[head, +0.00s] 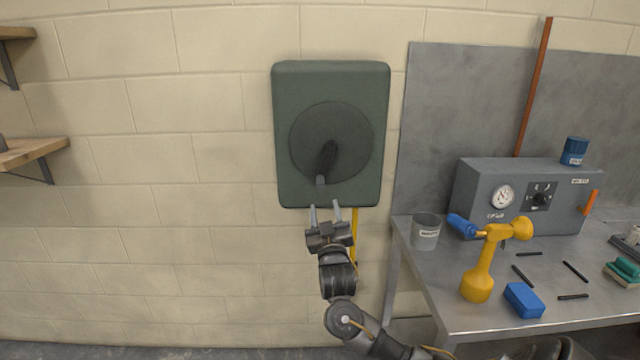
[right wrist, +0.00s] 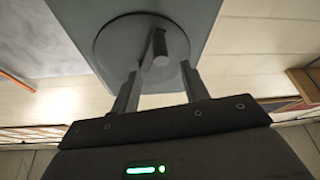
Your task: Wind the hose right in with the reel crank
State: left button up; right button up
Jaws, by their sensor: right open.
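The green hose reel box (head: 284,130) is on the block wall, with a round dark disc (head: 352,125) on its front. The crank (head: 328,158) has a dark cylindrical handle and points down from around the disc's middle. A yellow hose (head: 355,235) hangs below the box, partly hidden behind my right gripper (head: 326,208). That gripper is open and empty, fingers up, just below the box's lower edge. In the right wrist view, the crank handle (right wrist: 161,48) appears ahead of the gripper's (right wrist: 161,82) spread fingers, apart from them. My left gripper is not in view.
Wooden shelves (head: 35,153) are at the far left. The wall left of the reel is clear.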

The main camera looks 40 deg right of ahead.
aim_at(320, 185)
jog(key=p+x, duration=0.2)
jog(key=x, duration=0.7)
jog(key=shift+w+d+r, duration=0.1)
jog(key=shift+w+r, duration=0.05)
jog(key=shift+w, duration=0.05)
jog(key=shift+w+d+r+p, duration=0.1)
jog(key=shift+w+d+p, duration=0.2)
jog(key=shift+w, duration=0.1)
grip_shut()
